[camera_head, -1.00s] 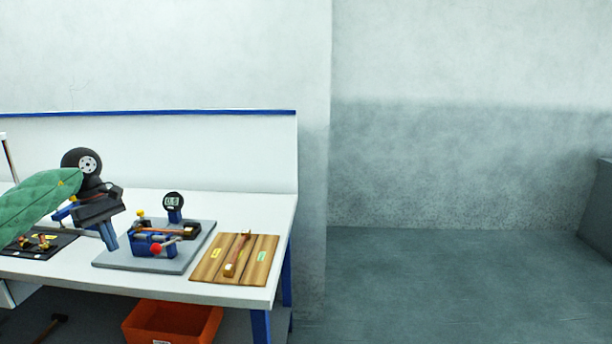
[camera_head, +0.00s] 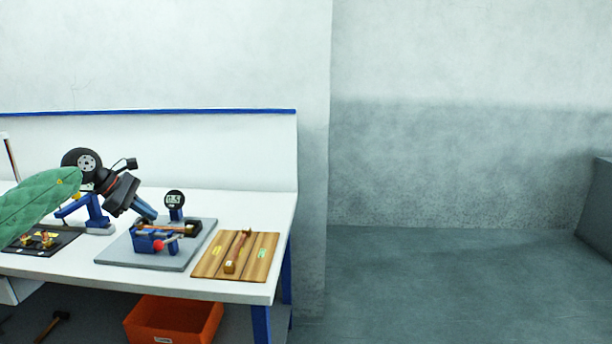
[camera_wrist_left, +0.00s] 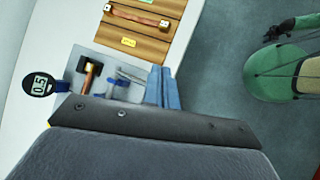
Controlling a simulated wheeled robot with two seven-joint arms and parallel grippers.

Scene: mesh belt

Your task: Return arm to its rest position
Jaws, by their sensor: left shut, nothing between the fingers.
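My left arm in its green sleeve (camera_head: 38,203) comes in from the left over the bench. My left gripper (camera_head: 150,213) is shut and empty, with its blue fingers tilted down and to the right. In the head view it appears over the left back part of the grey plate (camera_head: 185,258), apart from the things on it as far as I can tell. In the left wrist view the blue fingers (camera_wrist_left: 162,88) lie together with nothing between them. I cannot make out my right gripper.
The grey plate bears a blue fixture (camera_head: 150,243) with a red knob and a round digital gauge (camera_head: 174,199). A wooden board (camera_head: 212,262) with a strip lies to its right. A black mat (camera_head: 38,249) lies left. An orange bin (camera_head: 173,322) stands below; floor at right is clear.

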